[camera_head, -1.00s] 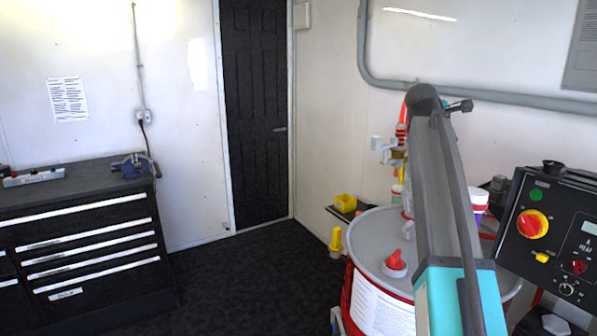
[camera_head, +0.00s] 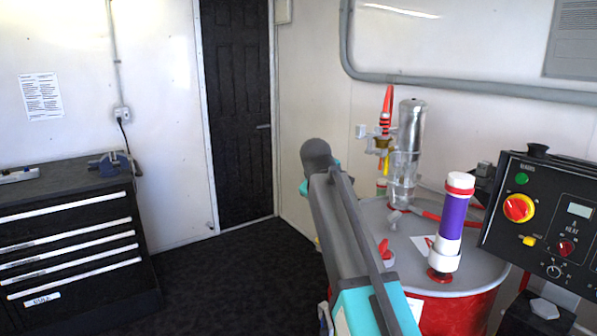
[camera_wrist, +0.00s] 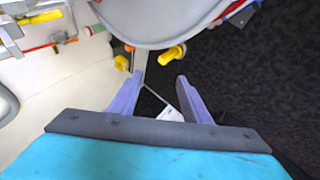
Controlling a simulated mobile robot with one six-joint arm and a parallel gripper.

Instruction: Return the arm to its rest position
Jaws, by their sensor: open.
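My grey and teal arm (camera_head: 345,240) reaches up and away across the lower middle of the head view, left of and partly in front of a red drum (camera_head: 455,316) with a grey lid. The gripper fingers cannot be made out in that view. In the wrist view my gripper (camera_wrist: 160,78) has two purple fingers spread apart with nothing between them. The drum's pale rim (camera_wrist: 160,42) shows beyond the fingertips at the top, apart from them. Dark floor lies behind the right finger.
A purple and white cylinder (camera_head: 453,222) and a clear-bowled metal unit (camera_head: 405,155) stand at the drum. A black control panel (camera_head: 545,220) is at right. A black drawer cabinet (camera_head: 75,245) stands at left. Dark floor (camera_head: 225,275) is clear between cabinet and arm.

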